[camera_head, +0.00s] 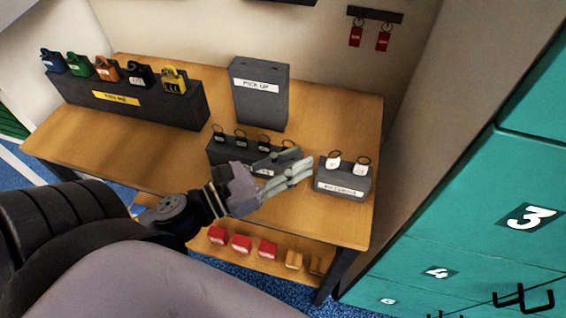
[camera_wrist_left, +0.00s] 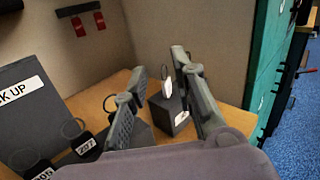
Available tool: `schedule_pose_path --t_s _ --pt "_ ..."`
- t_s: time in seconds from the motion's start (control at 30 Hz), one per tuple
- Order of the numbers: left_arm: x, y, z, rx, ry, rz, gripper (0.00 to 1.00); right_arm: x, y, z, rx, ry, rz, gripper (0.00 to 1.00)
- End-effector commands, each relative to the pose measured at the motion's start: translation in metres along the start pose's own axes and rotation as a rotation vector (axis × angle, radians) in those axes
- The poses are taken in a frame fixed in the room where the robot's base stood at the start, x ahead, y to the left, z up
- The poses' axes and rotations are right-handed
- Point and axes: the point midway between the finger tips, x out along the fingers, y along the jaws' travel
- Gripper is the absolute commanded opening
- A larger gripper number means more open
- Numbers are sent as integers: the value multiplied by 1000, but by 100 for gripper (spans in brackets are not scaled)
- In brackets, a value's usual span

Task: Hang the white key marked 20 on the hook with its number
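Two white keys with rings stand in a small grey block (camera_head: 340,183) at the table's right; the left one (camera_head: 333,163) and the right one (camera_head: 360,169) carry marks too small to read. My left gripper (camera_head: 304,168) is open and empty, just left of the block. In the left wrist view, a white key (camera_wrist_left: 167,88) shows between the spread fingers (camera_wrist_left: 160,75), beyond them and apart; the other is largely hidden by a finger. A dark wall rack (camera_head: 375,14) holds two red tags. No hook numbered 20 is legible. My right gripper is out of view.
A grey block with dark keys (camera_head: 240,142) sits left of my gripper, partly hidden. Behind stands a grey "PICK UP" box (camera_head: 260,98). A long dark box (camera_head: 140,103) holds coloured padlocks. Teal lockers (camera_head: 480,200) stand right; red and wooden blocks lie on the lower shelf.

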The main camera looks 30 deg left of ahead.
Motion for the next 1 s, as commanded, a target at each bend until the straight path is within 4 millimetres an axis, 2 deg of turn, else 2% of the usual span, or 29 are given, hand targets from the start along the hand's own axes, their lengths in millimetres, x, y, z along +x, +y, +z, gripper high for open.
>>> schedule_pose_path --t_s 0.1,0.3,1.0 --pt "-12 0 -2 0 1 2 25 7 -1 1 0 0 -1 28" --pt "-20 0 -1 2 2 1 25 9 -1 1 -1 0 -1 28" --pt "-20 0 0 2 2 0 25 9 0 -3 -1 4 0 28"
